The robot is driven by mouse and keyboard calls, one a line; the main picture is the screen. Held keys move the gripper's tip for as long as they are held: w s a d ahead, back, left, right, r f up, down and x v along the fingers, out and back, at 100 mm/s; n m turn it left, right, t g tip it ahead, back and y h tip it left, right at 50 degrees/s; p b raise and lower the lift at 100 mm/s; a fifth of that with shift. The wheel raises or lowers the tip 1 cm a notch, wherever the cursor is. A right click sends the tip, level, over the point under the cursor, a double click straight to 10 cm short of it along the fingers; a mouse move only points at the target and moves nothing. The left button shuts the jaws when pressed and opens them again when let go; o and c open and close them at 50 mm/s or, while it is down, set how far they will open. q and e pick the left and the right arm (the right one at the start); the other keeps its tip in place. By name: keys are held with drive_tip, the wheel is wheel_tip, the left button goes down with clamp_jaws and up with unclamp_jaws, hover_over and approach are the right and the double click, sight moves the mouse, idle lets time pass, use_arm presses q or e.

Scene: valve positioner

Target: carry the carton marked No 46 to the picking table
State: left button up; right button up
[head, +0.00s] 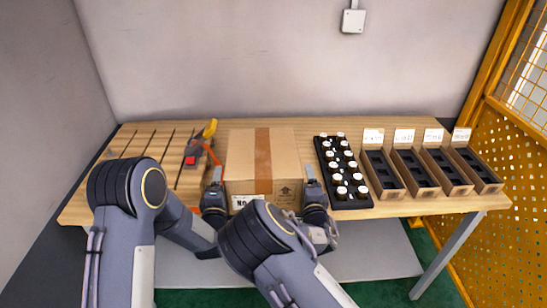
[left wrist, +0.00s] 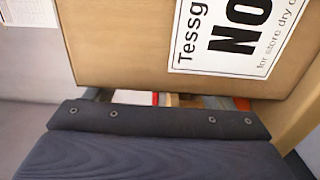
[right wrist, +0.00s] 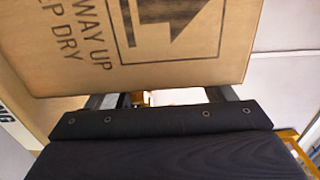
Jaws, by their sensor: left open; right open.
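A brown cardboard carton (head: 262,157) with a tape strip stands upright on the wooden table (head: 230,127). Its white label reads "No" in the left wrist view (left wrist: 235,35); the number is cut off there and hidden by my arm in the head view. The carton's arrow mark and "way up, keep dry" print show in the right wrist view (right wrist: 150,35). My left gripper (head: 214,186) is open at the carton's front left corner. My right gripper (head: 313,186) is open at its front right corner. I cannot tell whether either touches it.
A black tray of white-capped bottles (head: 343,170) stands close right of the carton. Several labelled bins (head: 410,172) stand farther right. A tool with a red and yellow part (head: 200,148) lies left, near slatted boards (head: 150,145). A yellow mesh fence (head: 510,150) bounds the right side.

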drive_tip(key=shift+d, duration=0.1)
use_arm(q)
drive_tip(key=s, duration=1.2)
use_arm(e)
drive_tip(key=s, duration=1.2)
use_arm(q)
drive_tip(key=shift+r, duration=0.1)
wheel_tip(320, 180, up, 13)
drive_tip(key=p, duration=0.5)
drive_tip(key=shift+p, duration=0.35)
use_arm(e)
wheel_tip(320, 180, up, 6)
drive_tip(key=shift+f, duration=0.15)
